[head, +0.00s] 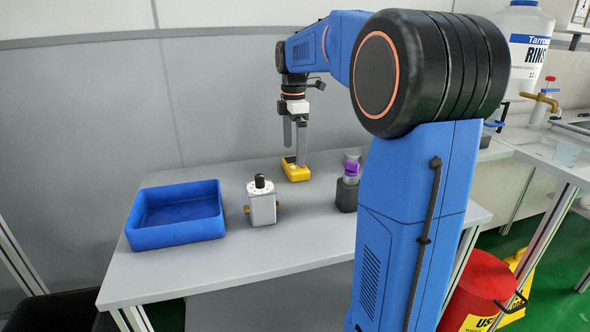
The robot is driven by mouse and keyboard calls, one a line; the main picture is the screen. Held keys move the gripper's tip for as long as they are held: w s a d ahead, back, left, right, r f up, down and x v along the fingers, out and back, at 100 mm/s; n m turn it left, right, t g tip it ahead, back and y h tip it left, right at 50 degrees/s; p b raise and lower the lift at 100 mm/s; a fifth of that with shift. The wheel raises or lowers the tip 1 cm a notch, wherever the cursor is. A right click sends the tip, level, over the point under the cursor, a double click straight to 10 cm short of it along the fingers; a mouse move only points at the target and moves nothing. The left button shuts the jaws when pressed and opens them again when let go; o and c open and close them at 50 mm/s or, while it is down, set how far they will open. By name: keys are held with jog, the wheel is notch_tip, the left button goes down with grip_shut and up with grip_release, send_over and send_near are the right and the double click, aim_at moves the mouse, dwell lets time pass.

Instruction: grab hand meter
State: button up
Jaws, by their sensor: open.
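The hand meter appears to be the yellow device (297,172) lying near the back middle of the grey table. Its face is too small to read. My gripper (295,158) points down at it from above, with its fingers apart. One fingertip overlaps the yellow device in the picture. I cannot tell whether it touches the device or stands just in front of or behind it. Nothing shows held between the fingers.
A blue tray (133,236) stands at the table's left. A white-grey block with a black knob (262,204) stands in the middle. A dark block with a purple-topped item (347,193) is to the right, partly behind my arm. A red bin (478,285) stands on the floor at right.

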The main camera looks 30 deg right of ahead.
aim_at(295, 163)
jog(key=shift+d+f, duration=0.2)
jog(key=shift+f, duration=2.35)
jog(key=c, duration=0.9)
